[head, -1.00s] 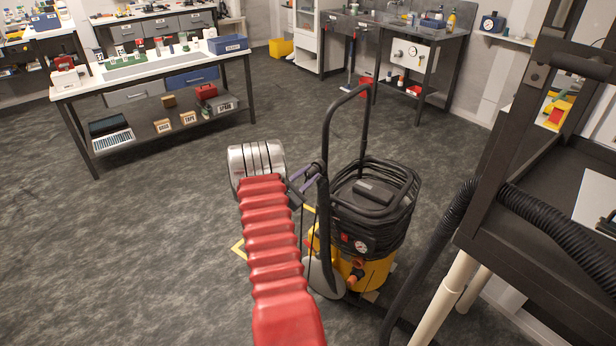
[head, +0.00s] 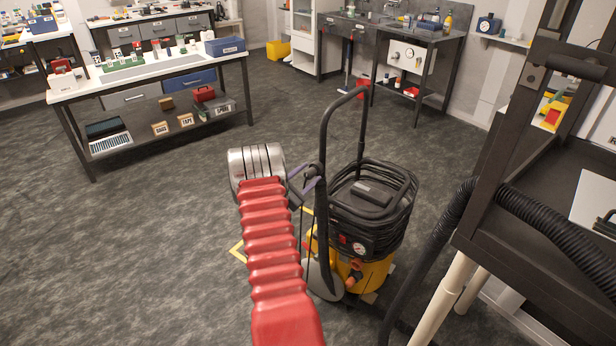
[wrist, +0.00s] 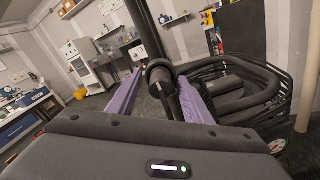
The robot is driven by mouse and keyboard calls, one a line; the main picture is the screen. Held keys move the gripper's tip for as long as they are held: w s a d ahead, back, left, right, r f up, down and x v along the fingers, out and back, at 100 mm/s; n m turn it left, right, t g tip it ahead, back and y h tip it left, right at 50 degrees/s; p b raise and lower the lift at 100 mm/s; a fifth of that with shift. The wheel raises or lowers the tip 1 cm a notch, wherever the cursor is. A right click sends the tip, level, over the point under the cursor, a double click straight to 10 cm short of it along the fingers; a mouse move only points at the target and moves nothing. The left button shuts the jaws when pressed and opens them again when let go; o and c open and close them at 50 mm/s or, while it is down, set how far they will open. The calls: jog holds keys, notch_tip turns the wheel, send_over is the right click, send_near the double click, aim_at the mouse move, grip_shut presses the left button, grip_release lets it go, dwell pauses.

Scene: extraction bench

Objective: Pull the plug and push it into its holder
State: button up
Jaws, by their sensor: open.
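My gripper (head: 306,184) has purple fingers and is open beside the upright black handle (head: 324,140) of a yellow and black vacuum machine (head: 372,235). In the wrist view the open fingers (wrist: 160,100) lie on either side of a dark rounded piece with a short stem (wrist: 160,75), in line with a dark upright post (wrist: 147,28). I cannot tell whether this piece is the plug, or whether the fingers touch it. Black cable is coiled around the machine's top, also in the wrist view (wrist: 250,88). No holder can be made out for certain.
A dark rack (head: 500,150) with a ribbed black hose (head: 565,225) stands close on the right. A white-topped bench (head: 90,88) stands at the back left and a grey sink bench (head: 400,28) at the back. The floor on the left is clear.

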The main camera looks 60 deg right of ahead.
jog(key=shift+a+f, duration=0.1)
jog(key=shift+f, duration=0.05)
jog(key=w+a, duration=0.2)
jog(key=a, duration=1.1)
jog(key=shift+w+a, duration=0.2)
jog(key=shift+w, duration=0.1)
dwell(0.4)
